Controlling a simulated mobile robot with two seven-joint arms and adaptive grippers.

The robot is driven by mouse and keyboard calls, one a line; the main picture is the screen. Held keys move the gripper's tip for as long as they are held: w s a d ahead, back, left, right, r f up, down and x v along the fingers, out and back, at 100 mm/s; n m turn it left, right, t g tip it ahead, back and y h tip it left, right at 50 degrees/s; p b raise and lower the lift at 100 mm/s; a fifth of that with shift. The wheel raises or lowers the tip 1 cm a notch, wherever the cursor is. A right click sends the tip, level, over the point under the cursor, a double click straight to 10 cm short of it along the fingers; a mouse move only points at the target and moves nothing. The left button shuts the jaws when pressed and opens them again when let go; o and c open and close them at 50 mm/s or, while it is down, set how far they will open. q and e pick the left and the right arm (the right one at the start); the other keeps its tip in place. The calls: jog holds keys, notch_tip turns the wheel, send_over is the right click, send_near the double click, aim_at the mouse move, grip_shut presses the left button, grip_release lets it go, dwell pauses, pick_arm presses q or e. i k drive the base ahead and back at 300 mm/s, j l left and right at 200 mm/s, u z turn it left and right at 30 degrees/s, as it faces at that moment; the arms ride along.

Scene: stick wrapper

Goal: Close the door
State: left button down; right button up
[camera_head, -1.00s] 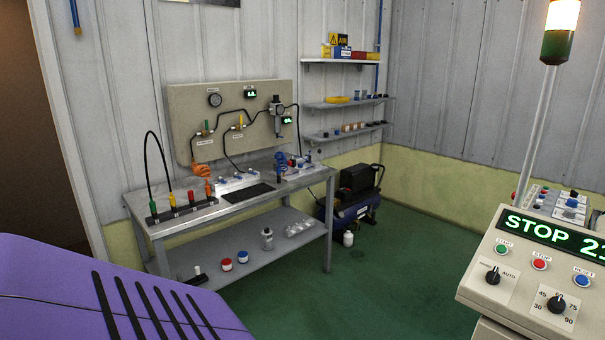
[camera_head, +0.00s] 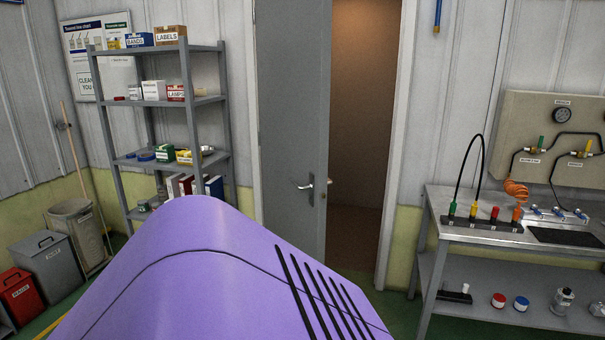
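The grey door (camera_head: 291,120) stands partly open in the middle of the head view, with a gap on its right side. Through the gap I see a brown, dim space (camera_head: 358,130). A silver lever handle (camera_head: 309,186) is on the door near its right edge. The bottom of the door is hidden behind my purple body cover. The white door frame (camera_head: 403,130) stands to the right of the gap. Neither of my grippers is in view.
A grey shelf rack (camera_head: 190,100) with boxes stands left of the door. Bins (camera_head: 52,268) and a broom (camera_head: 82,180) stand further left. A metal workbench (camera_head: 450,232) with pneumatic parts stands right of the doorway. Some green floor shows before the bench.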

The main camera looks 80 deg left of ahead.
aim_at(294, 37)
jog(key=u, duration=2.8)
